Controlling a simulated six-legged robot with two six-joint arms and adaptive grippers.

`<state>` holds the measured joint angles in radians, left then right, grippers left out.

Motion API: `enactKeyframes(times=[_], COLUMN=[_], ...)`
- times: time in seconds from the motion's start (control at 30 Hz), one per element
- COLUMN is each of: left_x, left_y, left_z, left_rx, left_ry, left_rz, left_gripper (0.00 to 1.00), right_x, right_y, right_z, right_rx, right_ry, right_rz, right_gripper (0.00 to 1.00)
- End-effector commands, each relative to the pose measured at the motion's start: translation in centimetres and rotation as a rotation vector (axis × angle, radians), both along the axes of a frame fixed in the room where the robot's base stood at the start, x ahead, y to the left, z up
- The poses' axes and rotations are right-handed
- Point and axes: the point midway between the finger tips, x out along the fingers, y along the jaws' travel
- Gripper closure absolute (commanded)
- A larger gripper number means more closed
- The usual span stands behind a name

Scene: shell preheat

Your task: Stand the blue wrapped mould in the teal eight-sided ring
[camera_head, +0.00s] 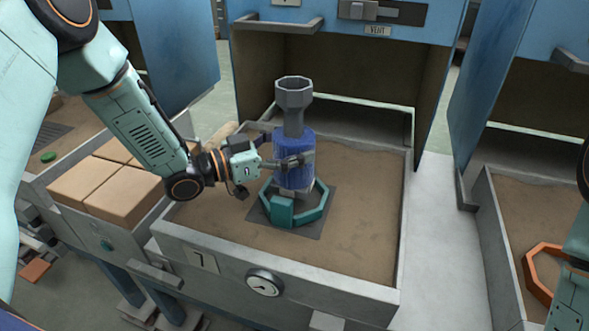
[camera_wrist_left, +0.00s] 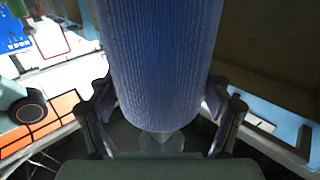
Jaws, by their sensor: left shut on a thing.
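The blue wrapped mould (camera_head: 293,172) stands about upright, with a grey flared cup (camera_head: 294,95) on top. My left gripper (camera_head: 297,160) is shut around its blue middle from the left. The mould's blue side fills the middle of the left wrist view (camera_wrist_left: 155,60), between the two fingers (camera_wrist_left: 160,125). The teal eight-sided ring (camera_head: 310,215) lies on a dark square plate in the sand tray. The mould's lower end is over the ring's opening.
The sand tray (camera_head: 370,215) has raised grey walls, with a blue cabinet (camera_head: 440,22) behind it. Tan blocks (camera_head: 118,195) fill a tray at the left. An orange ring (camera_head: 533,270) lies in a right-hand tray. Open sand surrounds the dark plate.

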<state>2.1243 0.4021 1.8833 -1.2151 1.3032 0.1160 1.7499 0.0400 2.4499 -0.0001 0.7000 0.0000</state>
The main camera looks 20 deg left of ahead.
Motion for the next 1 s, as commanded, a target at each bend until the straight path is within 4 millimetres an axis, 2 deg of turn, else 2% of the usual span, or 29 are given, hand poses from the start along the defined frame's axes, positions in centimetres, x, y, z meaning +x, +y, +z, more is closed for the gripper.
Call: enactKeyframes(times=[0.17,0.4,0.67,0.93,0.97,1.0], left_x=[0.1,0.1,0.1,0.1,0.1,0.1], left_y=[-0.1,-0.2,-0.1,-0.2,-0.2,-0.2], left_z=[-1.0,-4.0,-3.9,-4.7,-4.8,-4.7], left_rx=[-0.001,-0.001,-0.001,-0.001,0.0,0.0], left_ry=[-0.004,-0.004,-0.005,-0.005,-0.001,-0.001], left_rz=[-0.001,-0.003,-0.003,-0.003,-0.003,-0.003], left_gripper=[0.75,0.75,0.75,0.75,0.2,0.16], right_x=[0.0,0.0,0.0,0.0,0.0,0.0], right_y=[0.0,0.0,0.0,0.0,0.0,0.0], right_z=[-0.4,-1.6,-1.5,-2.0,-1.9,-1.9], right_rx=[0.0,0.0,0.0,0.0,0.0,0.0], right_ry=[0.0,0.0,0.0,0.0,0.0,0.0], right_rz=[0.0,0.0,0.0,0.0,0.0,0.0], right_gripper=[0.6,0.6,0.6,0.6,0.6,0.6])
